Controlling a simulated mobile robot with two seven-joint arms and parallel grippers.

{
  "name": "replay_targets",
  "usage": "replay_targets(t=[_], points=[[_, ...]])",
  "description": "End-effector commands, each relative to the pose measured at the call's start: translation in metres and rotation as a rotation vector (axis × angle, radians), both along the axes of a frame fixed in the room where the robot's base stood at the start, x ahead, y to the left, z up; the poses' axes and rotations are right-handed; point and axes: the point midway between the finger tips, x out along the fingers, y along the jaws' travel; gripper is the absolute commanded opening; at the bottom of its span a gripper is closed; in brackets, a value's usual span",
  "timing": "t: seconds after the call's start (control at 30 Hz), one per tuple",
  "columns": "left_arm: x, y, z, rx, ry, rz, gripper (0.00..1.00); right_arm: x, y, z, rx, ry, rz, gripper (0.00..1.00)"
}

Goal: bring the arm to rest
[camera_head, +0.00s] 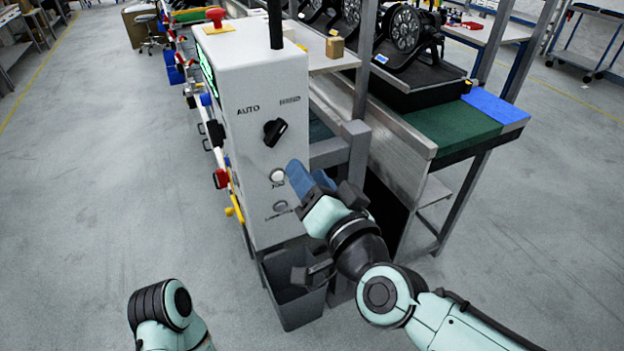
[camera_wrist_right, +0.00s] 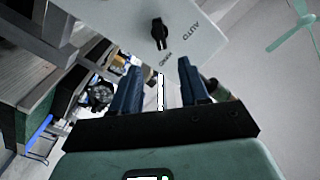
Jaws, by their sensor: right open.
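My right gripper (camera_head: 311,178) is in front of the white control box, near its lower round buttons. Its two blue fingers are apart with nothing between them; they also show in the right wrist view (camera_wrist_right: 160,88). The control box (camera_head: 262,90) has a black rotary knob (camera_head: 275,131) with the word AUTO beside it, and the knob shows in the right wrist view (camera_wrist_right: 159,33) too. I cannot tell whether the fingers touch the box. My left arm shows only as a link at the bottom left; its gripper is out of view.
A grey bin (camera_head: 296,309) stands on the floor below the box. To the right is a conveyor bench with black lamps (camera_head: 407,30), a green mat (camera_head: 450,130) and a blue pad (camera_head: 497,107). A red button (camera_head: 216,15) tops the box. The floor at left is clear.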

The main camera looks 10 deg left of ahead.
Motion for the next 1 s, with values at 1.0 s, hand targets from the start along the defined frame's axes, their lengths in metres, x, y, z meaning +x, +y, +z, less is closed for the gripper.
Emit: replay_targets(t=[1.0], points=[[0.004,0.000,0.029,-0.002,0.001,-0.002,0.43,0.048,-0.050,-0.253,-0.340,0.409,-0.071,0.45]])
